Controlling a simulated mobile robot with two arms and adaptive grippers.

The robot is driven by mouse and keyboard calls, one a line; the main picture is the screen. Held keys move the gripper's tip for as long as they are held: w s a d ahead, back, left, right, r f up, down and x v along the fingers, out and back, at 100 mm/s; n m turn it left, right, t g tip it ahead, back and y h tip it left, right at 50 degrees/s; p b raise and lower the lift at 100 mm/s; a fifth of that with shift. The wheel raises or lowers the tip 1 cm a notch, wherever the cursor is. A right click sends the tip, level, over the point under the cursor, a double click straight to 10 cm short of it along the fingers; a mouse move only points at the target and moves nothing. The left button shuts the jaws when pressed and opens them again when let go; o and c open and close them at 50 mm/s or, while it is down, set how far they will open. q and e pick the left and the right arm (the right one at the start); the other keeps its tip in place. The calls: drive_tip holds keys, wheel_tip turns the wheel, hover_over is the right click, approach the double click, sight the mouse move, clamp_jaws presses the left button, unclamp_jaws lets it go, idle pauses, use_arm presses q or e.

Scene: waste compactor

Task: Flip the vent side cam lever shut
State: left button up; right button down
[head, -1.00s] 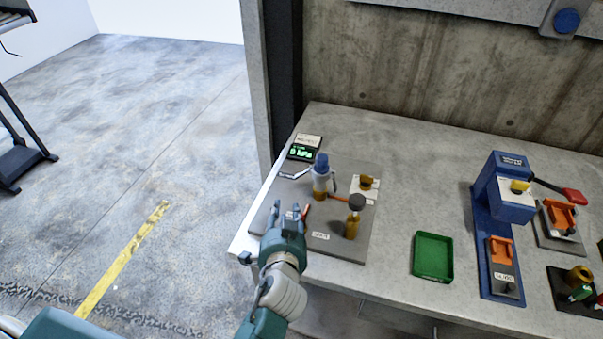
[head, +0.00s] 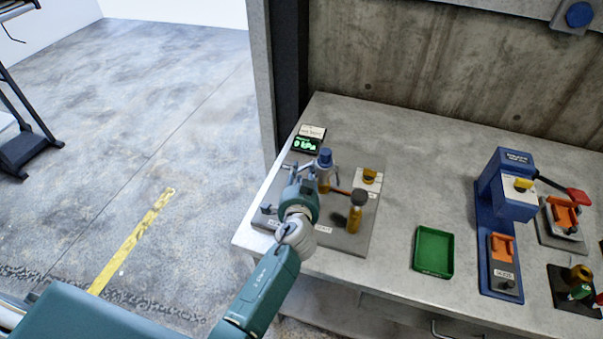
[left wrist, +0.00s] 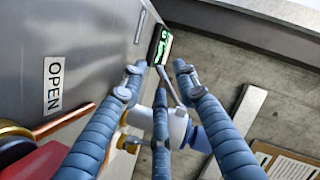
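The coupling is a white and silver fitting with a blue cap (head: 325,158), standing on a grey plate (head: 345,238). It also shows in the left wrist view (left wrist: 177,122). A thin silver cam lever (left wrist: 172,90) sticks out from it toward the small display. In the head view my gripper partly covers this lever. My left gripper (head: 298,170) is just left of the coupling. In the left wrist view its blue-grey fingers (left wrist: 160,78) are spread apart, with the lever between their tips. I cannot tell whether any finger touches it. My right gripper is out of view.
A display with green digits (head: 307,144) stands behind the coupling. An amber bottle with a dark cap (head: 356,212) and a yellow-topped block (head: 369,178) are to its right. A green tray (head: 434,252) and a blue press (head: 510,190) stand farther right. Bare bench lies between.

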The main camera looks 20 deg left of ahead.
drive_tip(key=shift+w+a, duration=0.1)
use_arm(q)
drive_tip(key=c, duration=0.7)
drive_tip(key=shift+f, duration=0.1)
clamp_jaws()
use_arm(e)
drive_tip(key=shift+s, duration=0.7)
